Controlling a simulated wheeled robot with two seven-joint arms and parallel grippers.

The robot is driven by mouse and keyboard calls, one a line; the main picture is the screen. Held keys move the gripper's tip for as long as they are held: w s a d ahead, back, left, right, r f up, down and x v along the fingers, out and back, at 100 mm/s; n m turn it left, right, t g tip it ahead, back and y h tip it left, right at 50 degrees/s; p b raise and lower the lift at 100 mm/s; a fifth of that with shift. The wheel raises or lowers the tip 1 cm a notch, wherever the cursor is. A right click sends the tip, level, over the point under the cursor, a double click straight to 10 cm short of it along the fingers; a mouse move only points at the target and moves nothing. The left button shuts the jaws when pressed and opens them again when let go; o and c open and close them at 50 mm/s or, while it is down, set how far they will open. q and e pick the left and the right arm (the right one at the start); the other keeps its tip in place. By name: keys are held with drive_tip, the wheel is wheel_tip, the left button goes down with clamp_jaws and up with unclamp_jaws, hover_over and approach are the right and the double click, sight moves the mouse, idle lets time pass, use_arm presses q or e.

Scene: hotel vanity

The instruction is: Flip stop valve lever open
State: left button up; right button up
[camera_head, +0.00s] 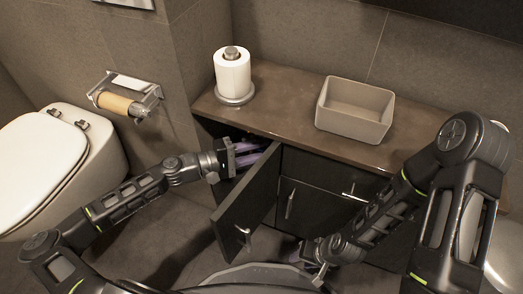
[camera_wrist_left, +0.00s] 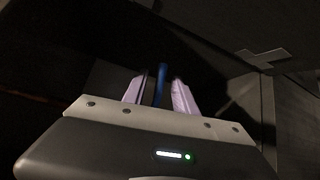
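A thin blue lever (camera_wrist_left: 161,82) stands upright in the dark cabinet in the left wrist view. My left gripper (camera_wrist_left: 157,86) is open, with one pale purple finger on each side of the lever and visible gaps between. In the head view my left gripper (camera_head: 250,153) reaches into the cabinet opening behind the open door (camera_head: 243,205), and the lever is hidden there. The valve body is too dark to make out. My right gripper (camera_head: 304,257) is low in front of the vanity; its finger opening is unclear.
The brown counter (camera_head: 283,108) above carries a paper roll on a holder (camera_head: 232,75) and a beige bin (camera_head: 355,110). A toilet (camera_head: 50,165) and a wall roll holder (camera_head: 125,97) are on the left. The cabinet door stands out near my left arm.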

use_arm(q)
drive_tip(key=shift+w+d, duration=0.15)
drive_tip(key=shift+d, duration=0.2)
drive_tip(key=shift+c, duration=0.4)
clamp_jaws()
idle(0.9)
